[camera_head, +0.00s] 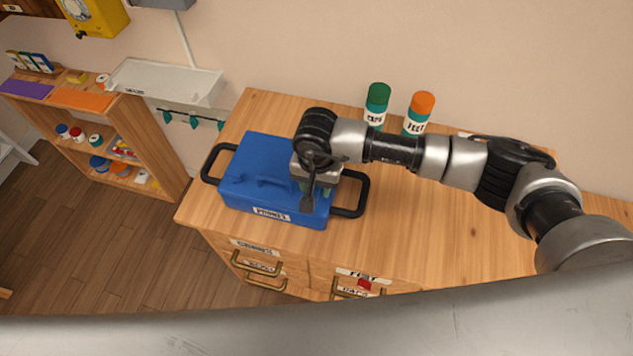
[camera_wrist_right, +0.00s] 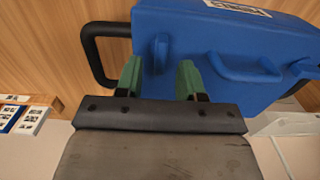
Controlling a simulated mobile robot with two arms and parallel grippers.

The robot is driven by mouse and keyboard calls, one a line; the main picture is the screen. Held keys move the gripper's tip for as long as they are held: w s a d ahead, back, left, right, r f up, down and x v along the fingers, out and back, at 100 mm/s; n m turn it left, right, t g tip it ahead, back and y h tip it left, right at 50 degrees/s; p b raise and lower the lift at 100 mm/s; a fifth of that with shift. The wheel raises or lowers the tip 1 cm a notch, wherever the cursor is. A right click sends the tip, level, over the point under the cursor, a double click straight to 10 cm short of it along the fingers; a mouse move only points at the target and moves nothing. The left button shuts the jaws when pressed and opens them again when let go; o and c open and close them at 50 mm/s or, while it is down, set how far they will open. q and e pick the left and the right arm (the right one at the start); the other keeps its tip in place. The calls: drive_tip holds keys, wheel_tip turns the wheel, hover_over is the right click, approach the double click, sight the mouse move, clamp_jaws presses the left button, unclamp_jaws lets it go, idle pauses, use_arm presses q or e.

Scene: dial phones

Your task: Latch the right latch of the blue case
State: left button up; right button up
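The blue case (camera_head: 262,170) lies closed on the wooden cabinet top, with black side handles and a white label on its front. My right gripper (camera_head: 314,188) is above the right part of its lid and hides that part in the head view. In the right wrist view, the green fingers of my right gripper (camera_wrist_right: 158,78) are apart, with their tips at the blue case (camera_wrist_right: 225,35). A small blue latch (camera_wrist_right: 161,50) shows between the fingertips, with gaps on both sides. Another blue latch (camera_wrist_right: 303,68) is at the right edge. My left gripper is not in view.
A green-capped bottle (camera_head: 377,105) and an orange-capped bottle (camera_head: 419,112) stand behind my right arm on the cabinet top (camera_head: 440,225). A low shelf (camera_head: 150,135) and a white tray (camera_head: 165,82) are to the left. The cabinet top right of the case is clear beneath my arm.

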drive_tip(key=shift+s+f, duration=0.15)
drive_tip(key=shift+f, duration=0.55)
drive_tip(key=shift+c, duration=0.7)
clamp_jaws()
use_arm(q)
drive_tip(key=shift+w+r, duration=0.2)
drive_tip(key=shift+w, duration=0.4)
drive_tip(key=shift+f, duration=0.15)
